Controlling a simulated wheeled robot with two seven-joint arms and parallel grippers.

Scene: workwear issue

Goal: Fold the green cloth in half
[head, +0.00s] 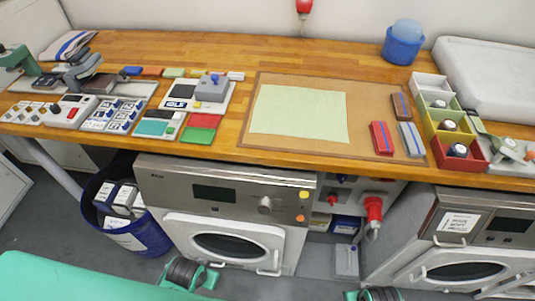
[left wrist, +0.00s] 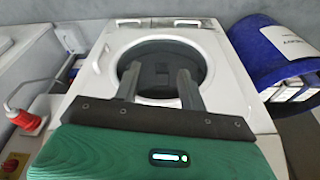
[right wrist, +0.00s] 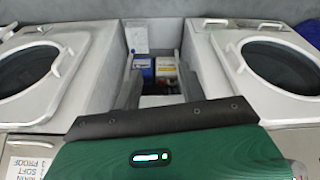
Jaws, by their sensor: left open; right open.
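The green cloth (head: 299,112) is pale green and lies flat and unfolded on a brown mat (head: 262,138) on the wooden worktop. My left gripper (left wrist: 158,84) is open and empty, in front of a washing machine door in the left wrist view. My right gripper (right wrist: 158,80) is open and empty, facing the gap between two machines in the right wrist view.
Several striped bundles, one red (head: 381,138), lie at the mat's right. Coloured bins (head: 441,120) and a blue tub (head: 403,45) stand further right. Devices and a grey block (head: 212,88) crowd the left. Washing machines (head: 225,210) and a blue bin (head: 150,235) stand below.

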